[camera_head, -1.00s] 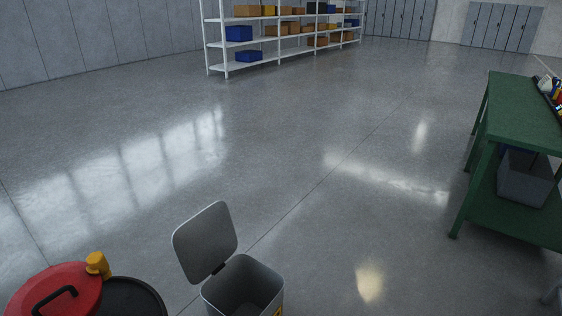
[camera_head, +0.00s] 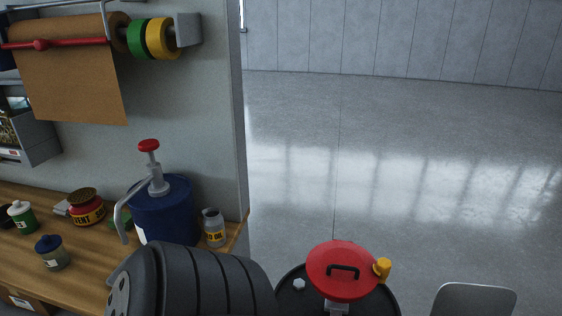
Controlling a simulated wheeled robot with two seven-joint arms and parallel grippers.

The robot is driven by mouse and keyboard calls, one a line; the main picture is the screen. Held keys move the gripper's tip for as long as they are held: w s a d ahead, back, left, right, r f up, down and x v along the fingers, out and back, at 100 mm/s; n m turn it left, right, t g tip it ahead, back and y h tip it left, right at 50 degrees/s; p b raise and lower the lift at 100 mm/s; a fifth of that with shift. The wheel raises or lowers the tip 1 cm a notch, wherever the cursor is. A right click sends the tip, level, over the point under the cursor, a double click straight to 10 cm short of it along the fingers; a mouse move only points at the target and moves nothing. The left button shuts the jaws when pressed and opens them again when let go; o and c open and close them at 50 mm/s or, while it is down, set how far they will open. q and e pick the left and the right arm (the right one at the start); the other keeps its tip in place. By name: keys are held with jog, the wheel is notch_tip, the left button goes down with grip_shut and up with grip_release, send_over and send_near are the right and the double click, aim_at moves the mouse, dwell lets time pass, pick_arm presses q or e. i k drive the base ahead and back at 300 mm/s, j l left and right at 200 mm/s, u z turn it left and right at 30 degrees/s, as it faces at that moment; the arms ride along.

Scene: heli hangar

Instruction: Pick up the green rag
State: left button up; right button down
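A small patch of green (camera_head: 121,221) shows on the wooden workbench (camera_head: 75,262), behind the spout of the blue pump can (camera_head: 166,212). It may be the green rag, but it is mostly hidden and I cannot be sure. Neither my left nor my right gripper is in view.
A solvent tin (camera_head: 86,208), small bottles and a jar (camera_head: 214,228) stand on the bench. A large black ribbed shape (camera_head: 205,280) hides its front right. A grey bin lid (camera_head: 474,300) is at right. Floor beyond is clear.

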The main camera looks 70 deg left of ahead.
aim_at(128, 222)
jog(key=u, duration=3.25)
jog(key=k+l+u, duration=0.1)
jog(key=l+u, duration=0.2)
jog(key=u, duration=0.15)
jog(key=k+l+u, duration=0.1)
jog(key=l+u, duration=0.2)
jog(key=u, duration=0.2)
jog(key=k+l+u, duration=0.2)
jog(key=u, duration=0.25)
